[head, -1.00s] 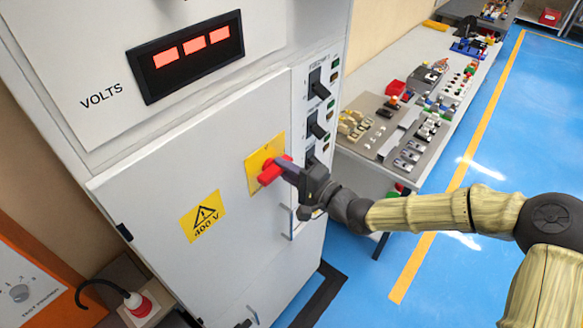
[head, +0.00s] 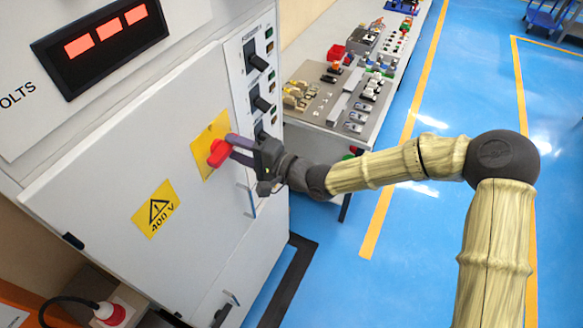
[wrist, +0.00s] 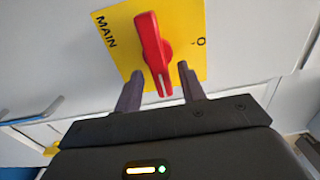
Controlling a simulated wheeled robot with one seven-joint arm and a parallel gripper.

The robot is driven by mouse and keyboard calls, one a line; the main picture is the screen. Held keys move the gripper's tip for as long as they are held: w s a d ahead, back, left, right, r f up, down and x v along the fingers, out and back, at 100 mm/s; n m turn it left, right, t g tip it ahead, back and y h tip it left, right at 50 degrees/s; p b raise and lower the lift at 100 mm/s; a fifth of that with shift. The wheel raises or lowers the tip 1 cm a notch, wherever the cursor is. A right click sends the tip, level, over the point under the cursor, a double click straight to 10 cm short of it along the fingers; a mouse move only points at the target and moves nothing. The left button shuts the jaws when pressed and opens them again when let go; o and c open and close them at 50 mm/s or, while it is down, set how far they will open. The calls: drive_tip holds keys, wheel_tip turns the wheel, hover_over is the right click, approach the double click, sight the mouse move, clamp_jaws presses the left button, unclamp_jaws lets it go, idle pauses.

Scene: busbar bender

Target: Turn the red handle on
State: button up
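The red handle (head: 219,152) is a rotary switch on a yellow plate (head: 205,165) on the grey cabinet door. In the wrist view the red handle (wrist: 152,52) stands nearly upright, slightly tilted, with a white line at its lower end. The yellow plate (wrist: 121,45) shows "MAIN" at left and "O" at right. My gripper (head: 238,150) is at the handle. In the wrist view my gripper (wrist: 160,92) is open, one finger on each side of the handle's lower end, with gaps visible on both sides.
A yellow 400 V sign (head: 156,208) is on the cabinet door (head: 110,180). Black switches (head: 256,60) line the panel to the right. A bench (head: 325,118) with parts stands beyond. A lit volts display (head: 100,45) is above. Blue floor is clear at right.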

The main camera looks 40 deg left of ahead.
drive_tip(key=b+v, duration=0.4)
drive_tip(key=v, duration=1.2)
drive_tip(key=shift+d+b, duration=0.2)
drive_tip(key=shift+b, duration=0.15)
drive_tip(key=shift+w, duration=0.1)
drive_tip(key=w+d+f+t+h+b, duration=0.2)
drive_tip(key=w+d+f+t+h, duration=0.65)
drive_tip(key=d+f, duration=0.7)
drive_tip(key=w+d+m+h, duration=0.1)
drive_tip(key=w+d+h, duration=0.15)
drive_tip(key=d, duration=0.45)
drive_tip(key=w+d+h, duration=0.2)
drive_tip(key=d+h, duration=0.1)
drive_tip(key=d, duration=0.5)
drive_tip(key=s+d+r+m+h, duration=0.1)
drive_tip(key=s+d, duration=0.2)
drive_tip(key=d, duration=0.3)
drive_tip(key=s+d+r+m+h+b, duration=0.1)
drive_tip(key=s+d+r+h, duration=0.1)
drive_tip(key=d, duration=0.5)
drive_tip(key=shift+s+r+g, duration=0.25)
drive_tip(key=shift+s+g, duration=0.1)
drive_tip(key=shift+s, duration=0.2)
